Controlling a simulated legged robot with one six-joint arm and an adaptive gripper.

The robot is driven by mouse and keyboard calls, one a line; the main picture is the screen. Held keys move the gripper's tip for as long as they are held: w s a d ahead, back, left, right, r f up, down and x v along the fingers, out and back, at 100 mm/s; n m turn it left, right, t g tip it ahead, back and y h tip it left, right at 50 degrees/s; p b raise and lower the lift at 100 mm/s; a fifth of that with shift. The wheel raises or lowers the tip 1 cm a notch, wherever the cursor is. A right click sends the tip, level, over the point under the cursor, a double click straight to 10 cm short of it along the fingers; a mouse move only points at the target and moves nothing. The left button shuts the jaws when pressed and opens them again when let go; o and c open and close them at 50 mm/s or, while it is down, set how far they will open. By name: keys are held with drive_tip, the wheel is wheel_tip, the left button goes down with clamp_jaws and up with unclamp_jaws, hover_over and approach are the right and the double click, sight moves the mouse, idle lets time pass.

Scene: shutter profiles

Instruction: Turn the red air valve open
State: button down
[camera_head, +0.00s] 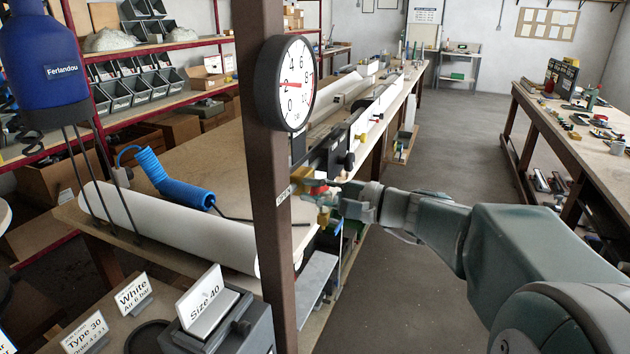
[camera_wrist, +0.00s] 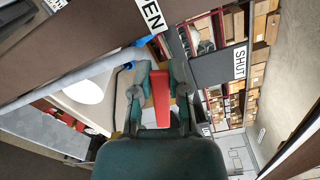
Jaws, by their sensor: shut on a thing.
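The red air valve handle (camera_wrist: 161,98) lies between the two fingers of my gripper (camera_wrist: 160,82) in the wrist view, and the gripper is shut on it. In the head view my gripper (camera_head: 318,193) reaches in from the right, just right of the brown post, and only a little of the red handle shows there. In the wrist view a SHUT label (camera_wrist: 240,62) is on the right. A partly cut label ending in "EN" (camera_wrist: 151,14) is at the top. The valve body is mostly hidden by my gripper.
A round gauge (camera_head: 286,84) on the brown post (camera_head: 268,190) reads near 2. A blue coiled hose (camera_head: 170,182) and a white roll (camera_head: 170,228) lie left of the post. A workbench (camera_head: 560,115) stands at right, with open floor (camera_head: 440,150) between.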

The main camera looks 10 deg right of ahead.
drive_tip(key=shift+s+a+f+n, duration=0.1)
drive_tip(key=shift+f+n, duration=0.55)
drive_tip(key=shift+n, duration=0.35)
drive_tip(key=shift+s+a+f+n, duration=0.1)
drive_tip(key=shift+f+n, duration=0.55)
drive_tip(key=shift+n, duration=0.35)
drive_tip(key=shift+f, duration=0.1)
drive_tip(key=c, duration=0.6)
unclamp_jaws()
drive_tip(key=v, duration=1.2)
